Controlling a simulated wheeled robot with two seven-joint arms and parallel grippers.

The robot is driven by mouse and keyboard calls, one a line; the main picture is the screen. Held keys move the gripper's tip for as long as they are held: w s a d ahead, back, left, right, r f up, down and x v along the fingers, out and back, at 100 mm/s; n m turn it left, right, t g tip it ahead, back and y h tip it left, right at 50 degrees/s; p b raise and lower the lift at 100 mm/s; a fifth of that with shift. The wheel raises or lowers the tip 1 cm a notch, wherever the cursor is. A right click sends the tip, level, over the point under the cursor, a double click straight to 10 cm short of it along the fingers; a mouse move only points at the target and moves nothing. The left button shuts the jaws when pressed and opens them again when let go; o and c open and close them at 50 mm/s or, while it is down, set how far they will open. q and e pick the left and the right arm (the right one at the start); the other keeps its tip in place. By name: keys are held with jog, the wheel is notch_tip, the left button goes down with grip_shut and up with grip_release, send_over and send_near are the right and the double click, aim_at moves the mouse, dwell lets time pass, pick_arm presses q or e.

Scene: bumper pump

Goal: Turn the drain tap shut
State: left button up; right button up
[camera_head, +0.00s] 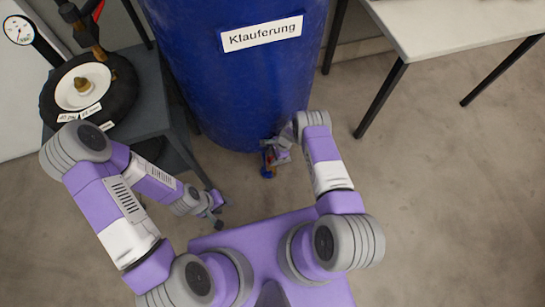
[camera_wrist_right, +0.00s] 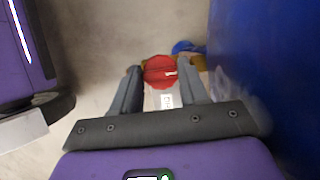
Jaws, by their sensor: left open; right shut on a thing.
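The drain tap (camera_head: 267,172) sits low on the front of the blue barrel (camera_head: 240,80), mostly covered by my right gripper (camera_head: 274,152) in the head view. In the right wrist view, the tap's red round handle (camera_wrist_right: 158,72) lies between the two fingers of my right gripper (camera_wrist_right: 162,67), which is shut on it. A brass piece of the tap (camera_wrist_right: 201,62) and a blue part (camera_wrist_right: 187,47) show just beyond. My left gripper (camera_head: 218,211) is open and empty above the floor, to the left of the tap.
A dark stand (camera_head: 150,110) at the left carries a round black device with a white disc (camera_head: 82,86). A gauge (camera_head: 19,30) stands beside it. A white table (camera_head: 450,25) is at the upper right. The floor on the right is clear.

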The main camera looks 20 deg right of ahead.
jog(key=o, duration=1.1)
jog(key=shift+c, duration=0.2)
jog(key=shift+r, duration=0.1)
jog(key=p+v, duration=0.3)
jog(key=v, duration=0.4)
jog(key=shift+r, duration=0.2)
jog(key=shift+d, duration=0.1)
jog(key=s+a+r+n+p, duration=0.3)
jog(key=s+r+n, duration=0.4)
jog(key=s+r, duration=0.3)
jog(key=s+a+r+n+p, duration=0.3)
jog(key=s+r+n, duration=0.4)
jog(key=s+r, duration=0.4)
jog(key=shift+a+r+n+t, duration=0.4)
jog(key=shift+a+r, duration=0.3)
jog(key=shift+r, duration=0.2)
